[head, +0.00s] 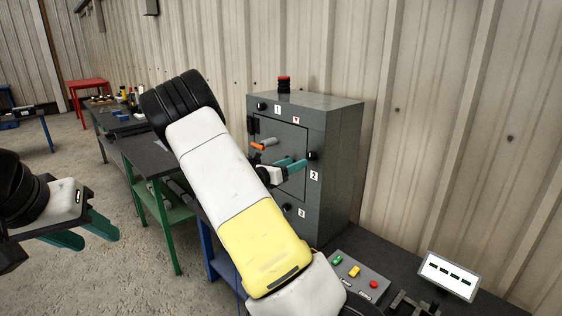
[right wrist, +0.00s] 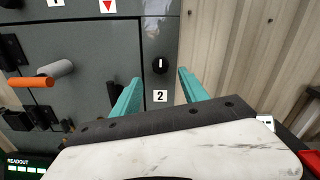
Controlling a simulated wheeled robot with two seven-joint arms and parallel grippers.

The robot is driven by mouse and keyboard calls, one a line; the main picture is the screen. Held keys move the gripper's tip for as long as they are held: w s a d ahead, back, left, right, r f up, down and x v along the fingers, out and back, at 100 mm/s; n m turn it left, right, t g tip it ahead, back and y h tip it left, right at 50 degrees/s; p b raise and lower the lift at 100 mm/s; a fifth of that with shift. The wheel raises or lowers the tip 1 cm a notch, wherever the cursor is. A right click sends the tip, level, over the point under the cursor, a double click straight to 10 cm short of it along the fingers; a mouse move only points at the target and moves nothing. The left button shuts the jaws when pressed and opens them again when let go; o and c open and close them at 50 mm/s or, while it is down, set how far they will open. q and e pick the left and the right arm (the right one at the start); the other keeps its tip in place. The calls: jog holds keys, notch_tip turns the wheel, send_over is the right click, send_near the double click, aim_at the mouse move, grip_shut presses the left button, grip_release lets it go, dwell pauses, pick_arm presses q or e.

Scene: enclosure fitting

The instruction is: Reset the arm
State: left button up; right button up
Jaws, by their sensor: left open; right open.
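A grey metal enclosure (head: 337,150) stands on the bench against the wall, with a door on its front and black knobs labelled 1, 2 and 3. A grey handle with an orange end (right wrist: 35,81) sticks out from the door. My right gripper (head: 298,163) is in front of the door near knob 2. In the right wrist view, its teal fingers are apart, with knob 2 (right wrist: 160,65) seen in the gap beyond them; I see nothing held. My left gripper (head: 101,239) is at the far left, open and empty, away from the bench. My right arm hides part of the enclosure.
A button box (head: 357,284) with green, yellow and red buttons sits on the bench in front of the enclosure. A readout display (head: 449,276) stands to its right. A red stool (head: 88,85) stands behind, near the far benches.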

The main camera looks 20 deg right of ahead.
jog(key=shift+s+a, duration=0.2)
jog(key=shift+a, duration=0.25)
jog(key=shift+d, duration=0.1)
jog(key=s+a+f+m+g+y, duration=0.15)
jog(key=s+m+g+y, duration=0.6)
jog(key=s+m, duration=0.85)
jog(key=s+a+r+m+t+y, duration=0.3)
jog(key=s+a+r+m+y, duration=0.1)
jog(key=s+a, duration=0.4)
jog(key=s+a+r+m+t+y, duration=0.3)
jog(key=s+a+r+y, duration=0.4)
jog(key=a, duration=0.3)
jog(key=shift+s+a+r+m+t, duration=0.2)
jog(key=shift+s+r+m+t, duration=0.15)
jog(key=shift+s+m, duration=0.4)
jog(key=shift+w, duration=0.1)
